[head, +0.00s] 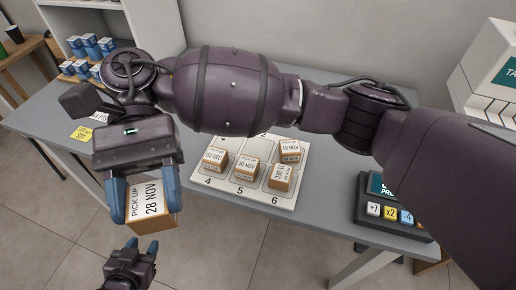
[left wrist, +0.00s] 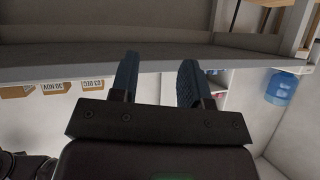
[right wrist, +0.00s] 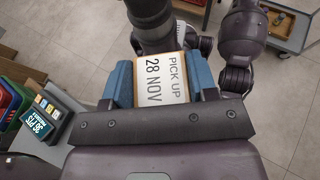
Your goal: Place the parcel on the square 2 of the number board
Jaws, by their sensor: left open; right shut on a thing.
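My right gripper (head: 145,200) is shut on a parcel (head: 152,204), a brown box with a white top reading "PICK UP 28 NOV". It holds the parcel in front of the counter's near edge, left of the number board (head: 228,190). The right wrist view shows the same label (right wrist: 165,80) between the blue fingers. The white board lies on the counter, with several boxes on its squares, labelled 03 DEC, 30 NOV, 13 DEC and 19 NOV. Square 2 (head: 258,144) shows partly at the back; my right arm covers the rest. My left gripper (head: 140,247) is open and empty, below the held parcel.
A grey counter (head: 317,191) carries the board. A dark device with coloured keys (head: 391,215) stands at right, beside a white machine (head: 490,70). A shelf with blue-and-white boxes (head: 92,46) is at back left. A yellow note (head: 82,133) lies at left.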

